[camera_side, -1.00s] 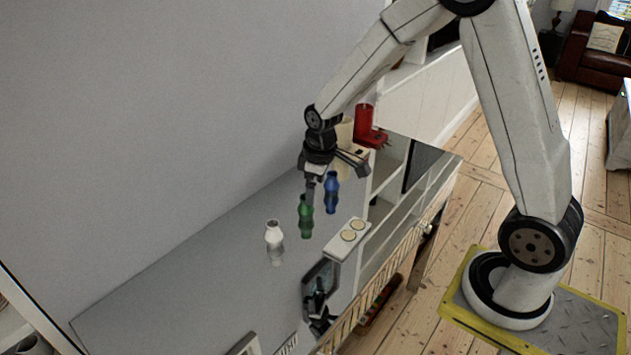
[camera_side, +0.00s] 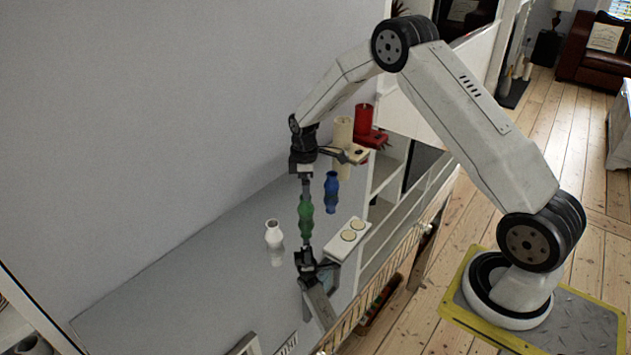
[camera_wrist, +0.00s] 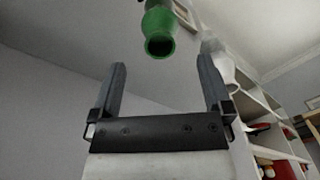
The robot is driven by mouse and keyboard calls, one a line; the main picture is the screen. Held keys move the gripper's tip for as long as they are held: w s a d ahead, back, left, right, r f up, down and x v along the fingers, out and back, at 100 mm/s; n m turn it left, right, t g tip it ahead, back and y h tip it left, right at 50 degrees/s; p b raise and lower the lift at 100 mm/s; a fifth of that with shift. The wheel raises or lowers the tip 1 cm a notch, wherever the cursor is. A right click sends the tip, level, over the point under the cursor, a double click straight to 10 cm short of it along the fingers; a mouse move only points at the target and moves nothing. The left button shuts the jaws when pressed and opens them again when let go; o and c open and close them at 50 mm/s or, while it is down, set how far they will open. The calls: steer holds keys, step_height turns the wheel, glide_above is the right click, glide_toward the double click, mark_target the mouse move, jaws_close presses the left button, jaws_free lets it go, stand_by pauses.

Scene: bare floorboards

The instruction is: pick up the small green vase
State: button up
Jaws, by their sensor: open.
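The small green vase (camera_side: 306,222) stands upright on the glossy grey top (camera_side: 205,285) of a low cabinet. My gripper (camera_side: 306,190) points down at the vase's upper part in the side view, one finger overlapping the other. In the wrist view, my gripper's two fingers (camera_wrist: 162,62) are spread wide with nothing between them. The green vase (camera_wrist: 160,32) appears beyond the fingertips, roughly centred between them, its dark mouth facing the camera. I cannot tell the exact gap between fingers and vase.
A blue vase (camera_side: 331,192) stands close behind on the right, a white vase (camera_side: 274,235) to the left. A red candle (camera_side: 364,118) and cream candle (camera_side: 343,130) stand farther back. A wall borders the top.

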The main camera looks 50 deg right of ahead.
mark_target(306, 204)
steer(key=shift+f, duration=1.15)
steer(key=shift+f, duration=2.6)
steer(key=shift+c, duration=0.2)
steer(key=c, duration=1.3)
steer(key=shift+o, duration=0.2)
steer(key=shift+r, duration=0.15)
